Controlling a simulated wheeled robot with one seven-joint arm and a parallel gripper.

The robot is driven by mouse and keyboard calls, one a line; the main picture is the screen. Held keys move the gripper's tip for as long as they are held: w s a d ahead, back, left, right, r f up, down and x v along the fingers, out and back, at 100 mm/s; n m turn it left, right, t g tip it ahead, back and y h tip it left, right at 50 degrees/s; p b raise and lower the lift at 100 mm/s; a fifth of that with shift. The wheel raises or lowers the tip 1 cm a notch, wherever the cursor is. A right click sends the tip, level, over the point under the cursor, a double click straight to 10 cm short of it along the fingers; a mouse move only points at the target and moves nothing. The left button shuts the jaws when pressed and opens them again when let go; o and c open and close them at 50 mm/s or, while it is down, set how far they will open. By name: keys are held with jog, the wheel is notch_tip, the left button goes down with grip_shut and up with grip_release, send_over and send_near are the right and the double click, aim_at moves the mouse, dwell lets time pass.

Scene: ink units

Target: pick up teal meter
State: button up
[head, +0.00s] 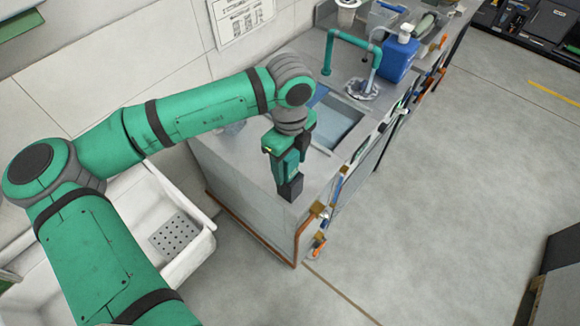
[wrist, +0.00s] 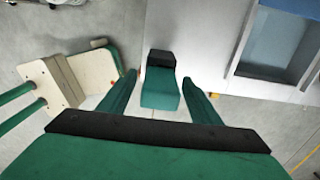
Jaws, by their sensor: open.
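The teal meter (wrist: 160,94) is a small block with a teal body and a dark grey end. In the wrist view it sits between the two green fingers of my gripper (wrist: 158,79), with gaps on both sides. The fingers are open and do not appear to touch it. In the head view my gripper (head: 287,166) points down at the near end of the grey counter (head: 235,160). A dark block (head: 291,188), apparently the meter's dark end, shows just below the fingers near the counter edge. The rest of the meter is largely hidden there.
A sink basin (head: 345,122) lies behind my gripper, also seen in the wrist view (wrist: 236,68). A teal tap (head: 329,52) and a blue jug (head: 398,62) stand farther back. A white tub (head: 205,245) is at left. The floor (head: 440,200) at right is clear.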

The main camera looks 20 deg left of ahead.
jog(key=shift+f, duration=0.35)
jog(key=shift+c, duration=0.4)
jog(key=c, duration=1.1)
jog(key=shift+r, duration=0.1)
